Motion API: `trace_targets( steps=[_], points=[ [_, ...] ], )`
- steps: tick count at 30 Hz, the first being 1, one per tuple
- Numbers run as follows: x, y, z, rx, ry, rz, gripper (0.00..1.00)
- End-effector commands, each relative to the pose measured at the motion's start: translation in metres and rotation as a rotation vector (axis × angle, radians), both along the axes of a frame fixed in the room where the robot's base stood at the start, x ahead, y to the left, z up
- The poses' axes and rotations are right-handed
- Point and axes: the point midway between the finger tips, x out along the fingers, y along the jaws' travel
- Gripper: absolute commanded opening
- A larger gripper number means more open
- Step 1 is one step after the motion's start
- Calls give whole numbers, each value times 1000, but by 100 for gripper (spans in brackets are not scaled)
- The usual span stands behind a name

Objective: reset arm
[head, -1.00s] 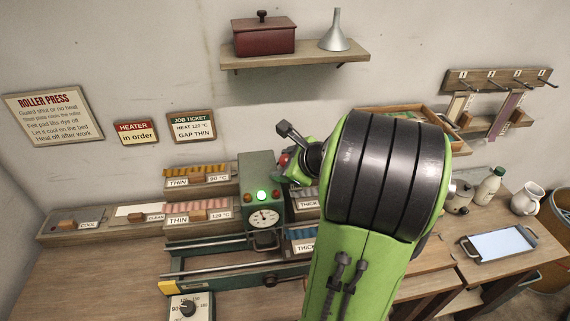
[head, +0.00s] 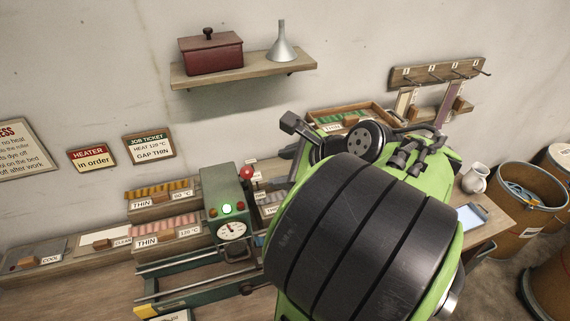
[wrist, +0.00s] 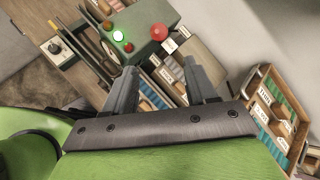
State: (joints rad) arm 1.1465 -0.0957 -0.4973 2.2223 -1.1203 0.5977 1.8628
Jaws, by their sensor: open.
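My arm, green with black bands, fills the lower middle and right of the head view. My gripper shows in the wrist view (wrist: 160,88) with two grey fingers spread apart and nothing between them. In the head view its fingers are mostly hidden by the arm. Beyond the fingers in the wrist view is the green roller press (wrist: 132,30) with a lit green lamp and a red knob. The press also shows in the head view (head: 222,189), left of my arm, with a gauge on its front.
Drawers marked THIN (head: 168,228) stand left of the press. A wall shelf (head: 243,68) holds a red box (head: 210,54) and a funnel (head: 282,45). A hook rack (head: 437,74) is on the right wall. A tray (head: 470,217), a white jug (head: 475,179) and bins (head: 525,205) are at right.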

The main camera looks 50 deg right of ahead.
Motion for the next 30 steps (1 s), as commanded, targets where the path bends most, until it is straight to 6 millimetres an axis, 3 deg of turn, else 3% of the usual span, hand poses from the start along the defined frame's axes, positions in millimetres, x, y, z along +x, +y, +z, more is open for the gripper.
trace_targets(
  steps=[14, 17, 22, 24, 27, 30],
  points=[
    [4, 5, -1, -21, 7, 29, 56],
    [19, 34, -3, -154, 55, 212, 56],
    [35, 127, -18, -620, 173, 836, 56],
    [27, 163, -24, -848, 201, 1126, 56],
    [4, 202, -34, -1181, 215, 1532, 56],
    [-19, 219, -40, -1451, 213, 1835, 56]
  ],
)
